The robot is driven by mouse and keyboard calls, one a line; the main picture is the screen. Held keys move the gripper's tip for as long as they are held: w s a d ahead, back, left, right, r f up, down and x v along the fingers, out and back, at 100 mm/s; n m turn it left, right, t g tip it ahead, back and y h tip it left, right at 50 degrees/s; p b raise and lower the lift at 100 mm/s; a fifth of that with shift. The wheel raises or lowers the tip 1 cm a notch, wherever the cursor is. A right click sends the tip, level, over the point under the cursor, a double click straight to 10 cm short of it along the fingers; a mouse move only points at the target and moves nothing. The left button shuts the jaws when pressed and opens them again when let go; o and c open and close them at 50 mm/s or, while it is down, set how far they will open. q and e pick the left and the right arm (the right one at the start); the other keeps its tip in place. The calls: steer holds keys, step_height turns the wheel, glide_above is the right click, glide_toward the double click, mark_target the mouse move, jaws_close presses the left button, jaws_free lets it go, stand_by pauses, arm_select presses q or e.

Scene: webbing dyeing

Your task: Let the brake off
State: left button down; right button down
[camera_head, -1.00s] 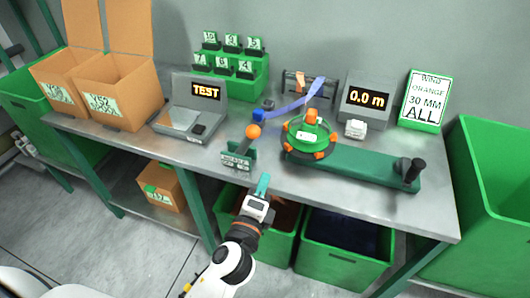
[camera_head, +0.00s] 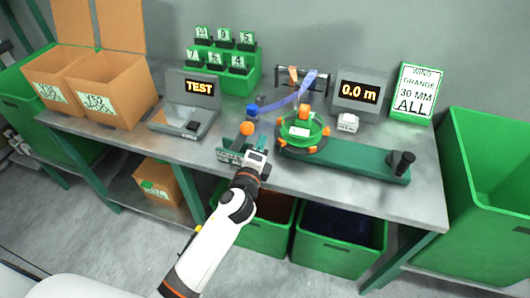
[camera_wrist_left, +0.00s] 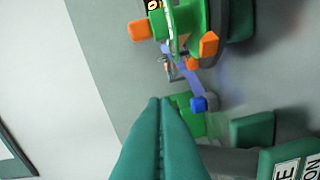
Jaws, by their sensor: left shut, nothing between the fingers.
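The brake is a lever with an orange ball knob (camera_head: 247,129) on a green base with a label plate (camera_head: 229,156) at the front edge of the bench. In the left wrist view part of the label (camera_wrist_left: 298,168) shows at the lower right, ending in "ON". My left gripper (camera_head: 260,149) is shut and empty, just right of the brake base, partly overlapping it in the head view. Its teal fingers (camera_wrist_left: 160,104) are pressed together in the wrist view. Whether they touch the brake, I cannot tell. My right gripper is not in view.
The green reel (camera_head: 303,131) with orange knobs stands right of the brake on a green base with a black crank handle (camera_head: 402,163). Blue webbing (camera_head: 285,104) runs behind the brake. A display (camera_head: 357,95) reads 0.0 m.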

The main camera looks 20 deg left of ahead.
mark_target(248, 130)
arm_select(q)
steer(key=shift+w+a+r, duration=0.1)
steer(key=shift+a+r, duration=0.1)
steer(key=shift+a, duration=0.6)
steer(key=shift+a+r+n+p, duration=0.25)
steer(key=shift+n+p, duration=0.05)
steer(key=shift+p, duration=0.1)
steer(key=shift+a+r, duration=0.1)
steer(key=shift+a, duration=0.05)
steer(key=shift+a+r+n+p, duration=0.6)
steer(key=shift+a+n+p, duration=0.2)
steer(key=shift+n+p, duration=0.15)
steer(key=a+n+p, duration=0.4)
steer(key=a+n, duration=0.4)
steer(key=shift+w+a+r+g+p, duration=0.2)
steer(key=shift+r+g+p, duration=0.1)
steer(key=shift+r, duration=0.15)
